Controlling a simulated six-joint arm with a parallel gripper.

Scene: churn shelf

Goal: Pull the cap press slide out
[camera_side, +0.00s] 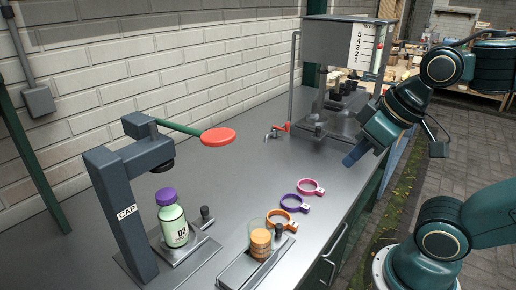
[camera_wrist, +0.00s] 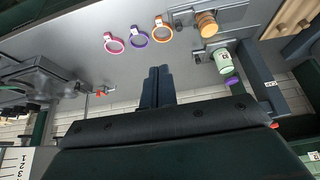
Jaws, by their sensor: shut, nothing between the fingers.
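The cap press (camera_side: 118,200), a dark frame marked CAP with a red-ended lever (camera_side: 218,137), stands at the left of the counter. Its slide (camera_side: 192,251) is a grey plate under the press head, with a dark upright knob (camera_side: 205,214) at its right end. A pale green bottle (camera_side: 174,229) with a purple cap stands on the slide. The bottle also shows in the wrist view (camera_wrist: 223,62), near the press column (camera_wrist: 268,88). My gripper (camera_side: 349,160) is shut and empty above the right part of the counter, well apart from the slide. Its shut fingers show in the wrist view (camera_wrist: 158,72).
A second slide (camera_side: 238,272) with an orange-filled glass (camera_side: 261,241) and a knob (camera_side: 278,229) is at the front. Pink (camera_side: 311,187), purple (camera_side: 282,202) and orange (camera_side: 288,223) rings lie on the counter. A filling machine (camera_side: 336,45) and a red-handled tap (camera_side: 276,132) are behind.

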